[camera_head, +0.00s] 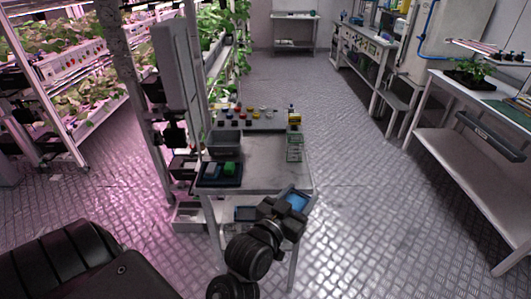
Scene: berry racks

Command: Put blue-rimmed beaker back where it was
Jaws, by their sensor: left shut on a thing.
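My left gripper (286,211) is low in the middle of the head view, over the front right corner of a small work cart (265,172). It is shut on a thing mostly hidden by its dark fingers. A blue patch (298,199) shows at the fingers. It fits the blue-rimmed beaker, but its rim and shape cannot be made out. My right gripper is not in view.
The cart bears a grey bin (225,150), a dark tray (207,183) with blue and green items, small colour-topped items and a greenish rack (295,150). Plant racks (60,75) stand left, a white bench (470,125) right. Floor between cart and bench is clear.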

